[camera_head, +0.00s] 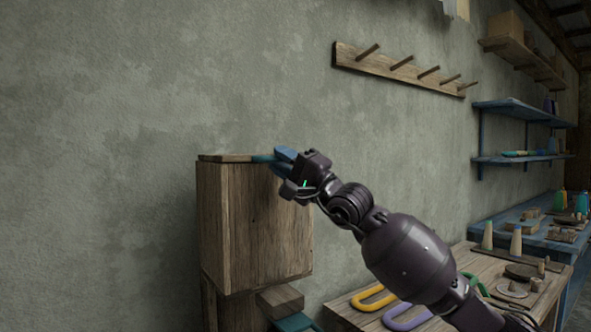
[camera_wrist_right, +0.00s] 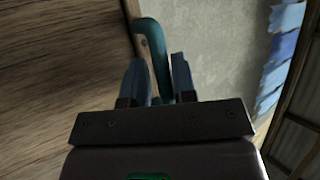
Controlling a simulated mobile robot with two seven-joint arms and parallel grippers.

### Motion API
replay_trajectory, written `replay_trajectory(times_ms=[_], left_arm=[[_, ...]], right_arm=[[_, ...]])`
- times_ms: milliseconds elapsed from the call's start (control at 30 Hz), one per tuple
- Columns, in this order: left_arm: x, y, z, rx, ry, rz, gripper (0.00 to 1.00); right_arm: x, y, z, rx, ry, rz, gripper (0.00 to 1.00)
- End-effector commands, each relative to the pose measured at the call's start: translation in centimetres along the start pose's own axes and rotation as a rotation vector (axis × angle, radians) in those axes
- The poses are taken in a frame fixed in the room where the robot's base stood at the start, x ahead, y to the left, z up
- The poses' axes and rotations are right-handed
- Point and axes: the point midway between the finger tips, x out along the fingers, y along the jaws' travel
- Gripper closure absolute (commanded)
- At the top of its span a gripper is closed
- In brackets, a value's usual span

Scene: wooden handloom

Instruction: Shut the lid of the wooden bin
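The wooden bin (camera_head: 238,225) is a tall box of brown planks standing against the wall at the left of the head view. Its lid (camera_head: 226,157) shows as a thin board along the top edge, and its angle is hard to read. A teal bar handle (camera_head: 262,158) sits at the lid's right end. It also shows in the right wrist view (camera_wrist_right: 150,40), beside a wood panel. My right gripper (camera_head: 282,160) is at this handle, its blue fingers close on both sides of the bar (camera_wrist_right: 158,80). My left gripper is not in view.
A peg rail (camera_head: 400,70) hangs on the wall above right. A wooden table (camera_head: 345,308) with yellow and purple loops stands right of the bin. Blue shelves (camera_head: 512,108) and a blue bench (camera_head: 500,235) are farther right. The wall left of the bin is bare.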

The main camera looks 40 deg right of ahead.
Motion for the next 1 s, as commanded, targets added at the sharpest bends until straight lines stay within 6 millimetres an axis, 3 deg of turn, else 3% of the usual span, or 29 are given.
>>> replay_trajectory(times_ms=[1000], left_arm=[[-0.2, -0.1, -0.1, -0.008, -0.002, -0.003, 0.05]], right_arm=[[-10.1, -0.1, 0.1, 0.000, -0.001, 0.000, 0.75]])
